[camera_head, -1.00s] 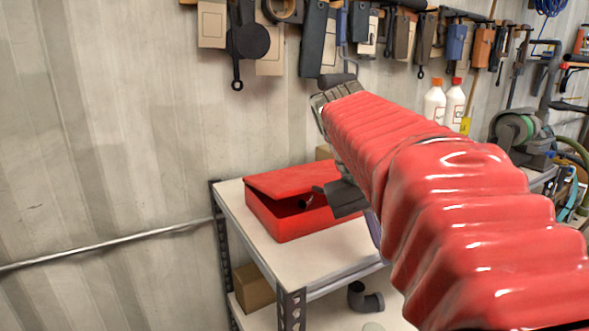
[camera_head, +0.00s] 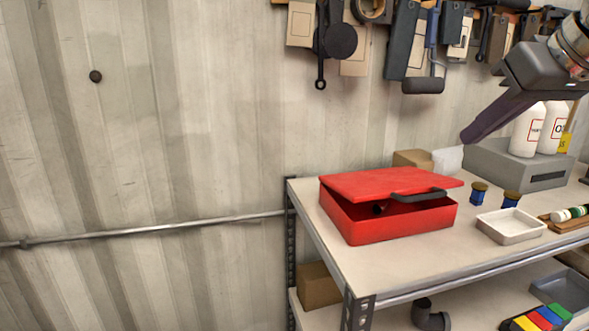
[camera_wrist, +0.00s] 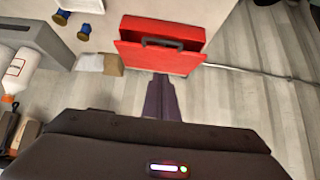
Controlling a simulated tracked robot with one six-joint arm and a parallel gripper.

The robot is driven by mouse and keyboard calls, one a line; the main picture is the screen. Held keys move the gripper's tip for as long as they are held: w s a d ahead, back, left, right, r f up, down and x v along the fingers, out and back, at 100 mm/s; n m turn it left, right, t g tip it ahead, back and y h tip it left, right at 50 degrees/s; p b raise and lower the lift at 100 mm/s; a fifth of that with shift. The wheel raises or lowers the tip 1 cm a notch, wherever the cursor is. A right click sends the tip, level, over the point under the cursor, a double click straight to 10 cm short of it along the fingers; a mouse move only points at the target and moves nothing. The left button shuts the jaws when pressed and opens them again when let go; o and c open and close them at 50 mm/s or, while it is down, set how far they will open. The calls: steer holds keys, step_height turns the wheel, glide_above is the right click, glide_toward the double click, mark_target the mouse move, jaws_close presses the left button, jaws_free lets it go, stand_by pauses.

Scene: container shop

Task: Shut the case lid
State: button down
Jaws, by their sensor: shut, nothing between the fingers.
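The red case (camera_head: 395,226) stands on the shelf top with its red lid (camera_head: 375,183) ajar. A dark gap shows under the lid's front edge, with something dark inside that I cannot make out. A dark handle (camera_head: 418,195) is at the front of the case. My gripper (camera_head: 468,137) is in the upper right of the head view, its purple fingers together and empty, pointing down and left above and behind the case. In the wrist view the fingers (camera_wrist: 161,84) appear in front of the red case (camera_wrist: 172,58); I cannot judge the distance.
A white tray (camera_head: 510,226), two blue-and-brown pieces (camera_head: 479,194) and a grey block (camera_head: 515,166) with white bottles (camera_head: 528,130) are right of the case. A cardboard box (camera_head: 412,158) is behind it. Tools hang on the wall above.

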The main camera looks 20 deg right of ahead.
steer(key=shift+w+f, duration=0.1)
steer(key=shift+f, duration=0.05)
steer(key=s+f+x, duration=0.2)
steer(key=x, duration=1)
steer(key=shift+w+f, duration=0.15)
steer(key=shift+f, duration=0.05)
stand_by(0.4)
steer(key=shift+s+f, duration=0.25)
steer(key=shift+f, duration=0.8)
steer(key=shift+s+f, duration=0.3)
steer(key=shift+f, duration=0.8)
steer(key=shift+s+f, duration=0.25)
steer(key=shift+f, duration=0.8)
